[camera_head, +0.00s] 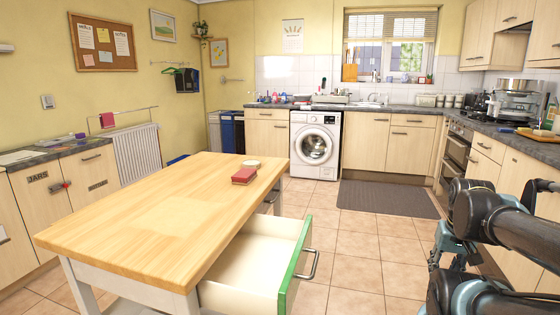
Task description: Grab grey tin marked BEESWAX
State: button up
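I cannot make out a grey tin marked BEESWAX, and no such label is readable in this view. A small pale round item (251,163) sits near the far right end of the wooden table; its markings are too small to read. My arm comes in from the right edge. What appears to be my gripper (446,254) hangs over the floor at the right, apart from the table. It is partly hidden by my arm links, and I cannot tell whether its fingers are open.
A red block-like item (244,176) lies on the wooden table (150,215). A green-fronted drawer (294,268) is pulled out from the table and looks empty inside. A washing machine (315,145) and cluttered counters line the back.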

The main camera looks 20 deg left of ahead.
aim_at(252, 163)
jog(key=u, duration=0.3)
jog(key=i, duration=1.2)
jog(key=u, duration=0.6)
